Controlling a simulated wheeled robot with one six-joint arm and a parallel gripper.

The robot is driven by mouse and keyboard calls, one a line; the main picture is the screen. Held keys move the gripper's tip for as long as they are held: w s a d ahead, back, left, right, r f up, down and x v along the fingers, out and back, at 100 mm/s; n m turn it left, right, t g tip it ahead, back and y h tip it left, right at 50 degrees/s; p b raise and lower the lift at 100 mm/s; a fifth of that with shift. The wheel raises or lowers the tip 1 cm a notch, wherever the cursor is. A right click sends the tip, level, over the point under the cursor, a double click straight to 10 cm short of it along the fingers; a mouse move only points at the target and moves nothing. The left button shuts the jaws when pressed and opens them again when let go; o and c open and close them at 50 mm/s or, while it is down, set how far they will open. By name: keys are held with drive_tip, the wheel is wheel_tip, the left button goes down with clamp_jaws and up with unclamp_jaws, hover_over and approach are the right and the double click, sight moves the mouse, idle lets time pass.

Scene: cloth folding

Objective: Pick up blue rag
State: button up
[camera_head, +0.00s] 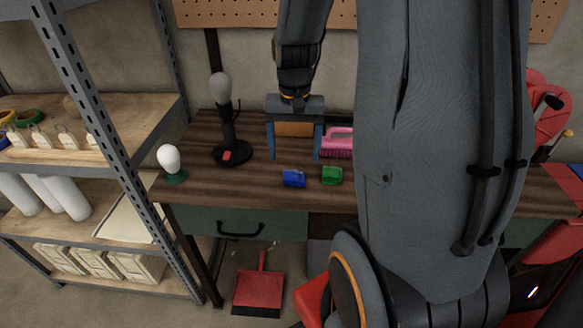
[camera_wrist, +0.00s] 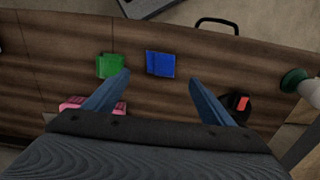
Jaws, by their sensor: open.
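The blue rag (camera_head: 293,178) lies folded near the front edge of the wooden workbench, and it also shows in the wrist view (camera_wrist: 160,63). My gripper (camera_head: 293,157) hangs over the bench, open and empty, with its fingers pointing down. In the wrist view the blue rag appears ahead of my open gripper (camera_wrist: 160,92), roughly between the lines of its two fingers and apart from them. All of the rag's top is visible.
A green rag (camera_head: 332,175) lies just right of the blue one. A pink brush (camera_head: 338,142) is behind it. A black lamp stand (camera_head: 231,150) and a white bulb on a green base (camera_head: 170,160) stand to the left. A metal shelf (camera_head: 110,130) is further left.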

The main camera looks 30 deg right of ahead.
sight(296, 174)
drive_tip(key=shift+s+d+f, duration=0.1)
drive_tip(key=shift+s+f, duration=0.05)
drive_tip(key=shift+f, duration=0.45)
drive_tip(key=shift+s+d+f, duration=0.1)
drive_tip(key=shift+f, duration=0.5)
drive_tip(key=shift+s+a+f+p, duration=0.15)
drive_tip(key=shift+f+p, duration=0.7)
drive_tip(key=shift+f, duration=1.35)
drive_tip(key=c, duration=1.1)
